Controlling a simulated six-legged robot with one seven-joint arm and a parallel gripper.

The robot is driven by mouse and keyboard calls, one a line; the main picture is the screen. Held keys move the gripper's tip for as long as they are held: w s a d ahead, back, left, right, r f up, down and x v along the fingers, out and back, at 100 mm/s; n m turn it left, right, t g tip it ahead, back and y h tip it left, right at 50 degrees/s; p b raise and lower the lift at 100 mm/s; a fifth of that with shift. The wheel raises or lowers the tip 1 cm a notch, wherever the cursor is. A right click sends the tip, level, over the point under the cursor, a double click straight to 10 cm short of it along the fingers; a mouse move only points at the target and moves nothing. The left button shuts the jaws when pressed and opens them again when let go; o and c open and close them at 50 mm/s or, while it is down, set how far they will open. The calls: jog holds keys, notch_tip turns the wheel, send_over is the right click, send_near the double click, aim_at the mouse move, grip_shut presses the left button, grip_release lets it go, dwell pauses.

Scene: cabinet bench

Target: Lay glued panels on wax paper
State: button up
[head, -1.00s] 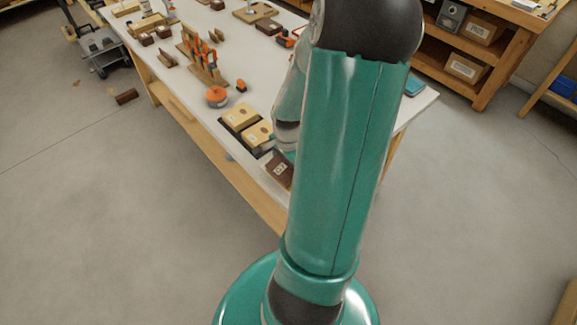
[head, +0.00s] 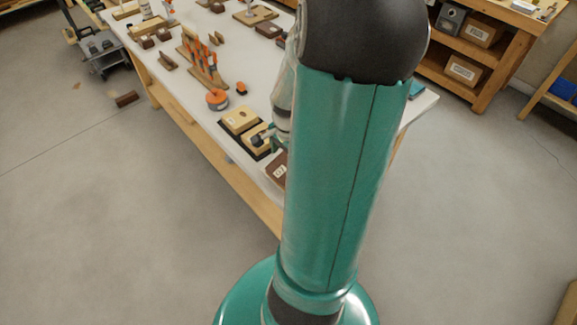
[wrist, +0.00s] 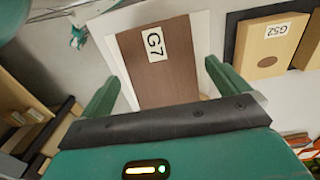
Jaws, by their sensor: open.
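A dark brown panel labelled G7 (wrist: 155,65) lies on a white sheet (wrist: 205,40), likely the wax paper, in the wrist view. My gripper (wrist: 161,73) is open, with its green fingers on either side of the panel in the picture; I cannot tell its height above it. In the head view the brown panel (head: 279,172) is at the bench's near edge, partly behind my arm. Two pale panels (head: 240,119) sit in a black tray beside it. One, labelled G52 (wrist: 268,45), shows at the right in the wrist view.
The white bench (head: 190,95) runs to the upper left. An orange round item (head: 217,99) and an upright rack with orange clamps (head: 198,62) stand beyond the pale panels. Shelves with boxes (head: 466,70) are at the right. Floor is open left of the bench.

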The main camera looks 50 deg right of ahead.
notch_tip(320, 180, up, 7)
jog(key=shift+f, duration=0.15)
dwell(0.6)
